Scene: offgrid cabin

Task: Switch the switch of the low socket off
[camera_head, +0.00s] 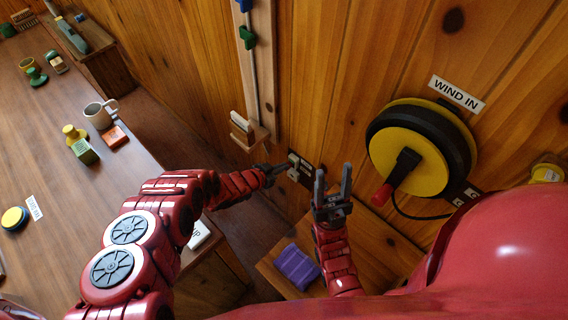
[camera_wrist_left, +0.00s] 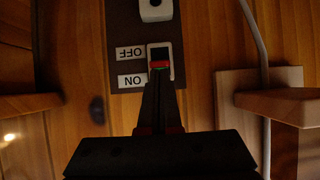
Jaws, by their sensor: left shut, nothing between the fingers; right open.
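The low socket's dark plate (camera_head: 305,179) is on the wood wall in the head view. In the left wrist view the plate (camera_wrist_left: 125,30) carries a white-framed switch (camera_wrist_left: 166,49) with a red part. An OFF label (camera_wrist_left: 131,53) and an ON label (camera_wrist_left: 132,80) sit beside it, upside down. My left gripper (camera_head: 283,168) is shut and empty, its tips at the switch. In the left wrist view its fingertips (camera_wrist_left: 160,74) overlap the switch's ON-side end; I cannot tell if they touch. My right gripper (camera_head: 333,180) is open and empty, right of the plate.
A yellow and black reel (camera_head: 408,150) marked WIND IN hangs on the wall at right. A purple folded cloth (camera_head: 297,266) lies on a low wooden surface below. A wooden ledge (camera_wrist_left: 285,105) with a pale cable is close by the plate. A table (camera_head: 60,150) with a mug and blocks fills the left.

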